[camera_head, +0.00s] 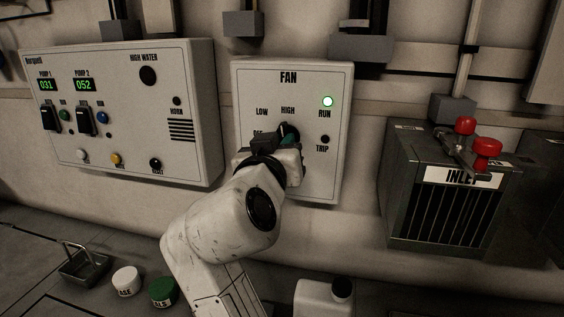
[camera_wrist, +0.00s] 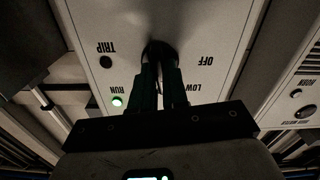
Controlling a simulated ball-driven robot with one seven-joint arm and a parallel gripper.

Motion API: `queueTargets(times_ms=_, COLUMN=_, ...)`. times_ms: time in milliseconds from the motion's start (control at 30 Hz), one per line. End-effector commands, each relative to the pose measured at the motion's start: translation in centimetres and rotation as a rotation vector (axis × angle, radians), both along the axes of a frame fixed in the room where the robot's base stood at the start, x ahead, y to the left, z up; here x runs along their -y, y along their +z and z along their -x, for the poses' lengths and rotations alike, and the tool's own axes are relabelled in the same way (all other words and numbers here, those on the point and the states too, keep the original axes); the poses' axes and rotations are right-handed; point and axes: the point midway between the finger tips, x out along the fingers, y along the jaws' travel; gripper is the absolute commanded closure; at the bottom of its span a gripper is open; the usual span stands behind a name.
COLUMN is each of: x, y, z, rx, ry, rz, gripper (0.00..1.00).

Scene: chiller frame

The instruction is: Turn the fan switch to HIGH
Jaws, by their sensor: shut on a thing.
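The fan panel (camera_head: 330,90) is a pale box on the wall with the labels OFF, LOW and HIGH around a dark fan switch (camera_head: 288,128). My gripper (camera_head: 287,138) reaches up to the panel from below and is shut on the switch. In the wrist view, both dark fingers close around the switch (camera_wrist: 158,47), with OFF and LOW showing to the right. HIGH is hidden there. The fingers cover most of the switch, so I cannot tell exactly where it points. The green RUN lamp (camera_head: 328,101) is lit and the TRIP lamp (camera_head: 325,139) is dark.
A pump panel (camera_head: 190,70) with switches and buttons hangs on the left. A dark inlet box (camera_head: 410,190) with red knobs stands on the right. Below are a metal tray (camera_head: 85,268), a white lidded jar (camera_head: 126,281), a green one (camera_head: 163,291) and a white bottle (camera_head: 318,297).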

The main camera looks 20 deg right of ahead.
Motion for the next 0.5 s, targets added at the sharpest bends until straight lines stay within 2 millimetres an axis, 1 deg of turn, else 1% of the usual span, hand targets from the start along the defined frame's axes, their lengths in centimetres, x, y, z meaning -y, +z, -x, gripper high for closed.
queueTargets(times_ms=33, x=-0.04, y=-0.63, z=-0.02, rx=0.013, ry=0.000, rz=-0.026, gripper=1.00)
queueTargets(times_ms=300, x=-0.03, y=-0.44, z=-0.02, rx=0.083, ry=-0.001, rz=-0.125, gripper=1.00)
queueTargets(times_ms=500, x=-0.03, y=-0.36, z=-0.04, rx=0.104, ry=-0.001, rz=-0.155, gripper=1.00)
